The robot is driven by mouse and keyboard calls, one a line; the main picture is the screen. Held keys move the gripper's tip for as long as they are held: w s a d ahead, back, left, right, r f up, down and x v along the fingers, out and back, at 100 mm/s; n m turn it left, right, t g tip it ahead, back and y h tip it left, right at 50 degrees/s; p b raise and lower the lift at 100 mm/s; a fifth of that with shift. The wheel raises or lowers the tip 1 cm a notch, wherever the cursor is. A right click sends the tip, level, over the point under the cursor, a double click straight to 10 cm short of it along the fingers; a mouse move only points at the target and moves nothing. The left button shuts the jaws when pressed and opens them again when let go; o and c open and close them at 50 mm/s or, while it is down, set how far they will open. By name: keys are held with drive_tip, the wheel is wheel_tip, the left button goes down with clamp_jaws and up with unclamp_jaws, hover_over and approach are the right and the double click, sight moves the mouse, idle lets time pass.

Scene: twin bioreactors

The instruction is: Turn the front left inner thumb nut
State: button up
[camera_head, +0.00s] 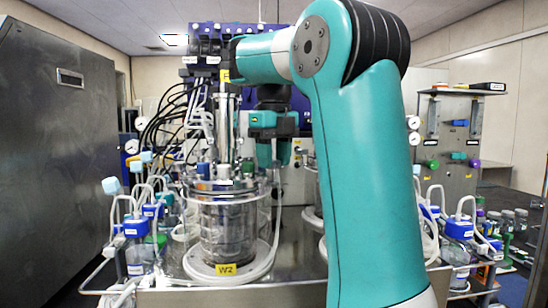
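A glass bioreactor vessel (228,228) with a metal head plate stands upright left of centre on a white round base (203,268) with a yellow "W2" label. Blue-topped and metal fittings crowd its lid (222,184). The thumb nuts on the lid are too small to tell apart. My gripper (274,160) points down, to the right of the vessel's tall central column and above the lid's right side in the picture. Its two teal fingers are seen small and partly against a cluttered background. I cannot tell whether they are open or touch anything.
My teal arm hides much of the second vessel (312,190) at right. Tubes and blue-capped bottles (137,252) stand left, with more bottles (459,230) right. A dark cabinet (62,150) fills the far left. A metal panel (447,145) stands behind at right.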

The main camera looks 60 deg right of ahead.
sight(274, 161)
drive_tip(key=shift+n, duration=0.8)
drive_tip(key=o, duration=0.9)
drive_tip(key=shift+r, duration=0.1)
wheel_tip(274, 161, up, 17)
drive_tip(key=p, duration=1.7)
drive_tip(key=shift+r, duration=0.1)
